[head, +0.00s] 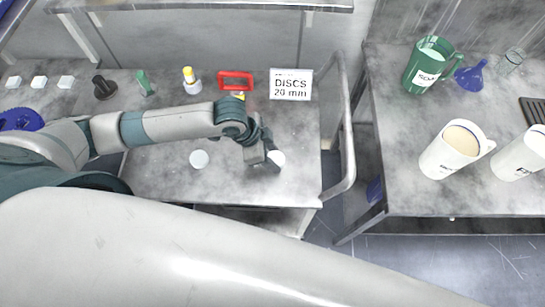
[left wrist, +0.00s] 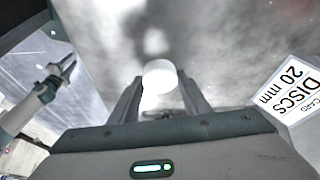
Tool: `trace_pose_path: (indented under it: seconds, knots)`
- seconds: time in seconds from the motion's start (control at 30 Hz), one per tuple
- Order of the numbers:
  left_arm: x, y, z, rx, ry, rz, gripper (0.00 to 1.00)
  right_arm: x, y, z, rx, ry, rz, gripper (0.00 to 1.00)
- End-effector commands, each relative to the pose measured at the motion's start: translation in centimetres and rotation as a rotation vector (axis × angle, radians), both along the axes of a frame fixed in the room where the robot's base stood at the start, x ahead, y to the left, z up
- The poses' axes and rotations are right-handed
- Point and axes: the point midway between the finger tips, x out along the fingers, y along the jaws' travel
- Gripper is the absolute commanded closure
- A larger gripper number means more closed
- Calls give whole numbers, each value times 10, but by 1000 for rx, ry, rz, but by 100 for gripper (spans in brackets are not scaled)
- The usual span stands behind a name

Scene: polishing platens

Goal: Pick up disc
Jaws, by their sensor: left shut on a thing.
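My left gripper (head: 268,157) is low over the grey table at its right part, shut on a white disc (head: 277,158). In the left wrist view the same disc (left wrist: 160,76) sits between the two fingertips (left wrist: 158,92). A second white disc (head: 199,158) lies flat on the table to the left of the gripper. A sign reading "DISCS 20 mm" (head: 290,84) stands at the table's back right and also shows in the left wrist view (left wrist: 288,92). My right gripper (left wrist: 61,72) shows small at the left of the left wrist view; its jaw state is unclear.
A red frame-shaped handle (head: 236,80), a yellow-capped bottle (head: 191,80), a green item (head: 145,83) and a black item (head: 104,87) line the back. A metal rail (head: 349,140) bounds the right edge. Another table holds a green jug (head: 424,66) and white jugs (head: 451,150).

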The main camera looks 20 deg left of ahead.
Motion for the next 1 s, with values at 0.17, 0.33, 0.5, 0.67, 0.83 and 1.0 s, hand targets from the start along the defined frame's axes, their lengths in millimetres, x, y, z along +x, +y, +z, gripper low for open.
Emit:
trace_pose_path:
  seconds: [0.17,0.33,0.5,0.67,0.83,1.0]
  knots:
    - [2,0,22,-2,-6,0,83,0,0,-13,0,0,0,69]
    - [-21,-12,42,-4,-2,-5,83,0,2,-22,1,0,0,69]
    - [-52,-29,63,-5,-3,-5,83,0,4,-30,4,0,-1,69]
    - [-78,-42,81,-5,-1,-5,83,0,5,-35,5,0,-2,69]
    - [-92,-48,97,-1,1,1,83,0,5,-18,4,0,-2,69]
    - [-101,-53,100,-1,1,1,83,0,4,-9,4,0,-2,69]
